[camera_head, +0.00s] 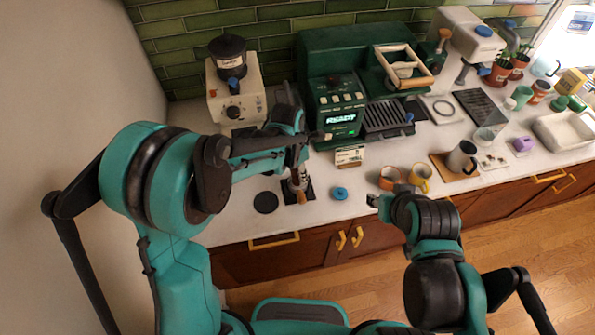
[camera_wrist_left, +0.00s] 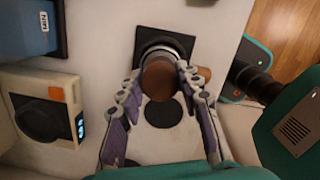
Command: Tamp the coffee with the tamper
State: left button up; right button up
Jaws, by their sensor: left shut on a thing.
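The tamper (camera_wrist_left: 158,77) has a round brown wooden knob. My left gripper (camera_wrist_left: 160,72) is shut on it, one finger on each side. The knob stands over a silver ring, seemingly the portafilter (camera_wrist_left: 204,74), whose brown handle sticks out to the right in the left wrist view. It rests on a black square mat (camera_wrist_left: 180,42). The knob hides the coffee and the tamper's base, so I cannot tell how deep it sits. In the head view the portafilter's handle (camera_head: 300,196) shows below my left gripper (camera_head: 297,172). My right gripper (camera_head: 376,201) is near the orange cup; its jaws are unclear.
A black disc (camera_head: 265,202) lies left of the mat and a blue disc (camera_head: 340,193) right of it. An orange cup (camera_head: 388,178) and a yellow mug (camera_head: 420,176) stand farther right. The grinder (camera_head: 236,98) and green espresso machine (camera_head: 340,48) stand behind.

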pick_arm(q)
jog(key=shift+s, duration=0.1)
dwell(0.4)
jog(key=shift+r+p, duration=0.4)
jog(key=shift+r, duration=0.1)
jog(key=shift+r+p, duration=2)
jog(key=shift+r, duration=1)
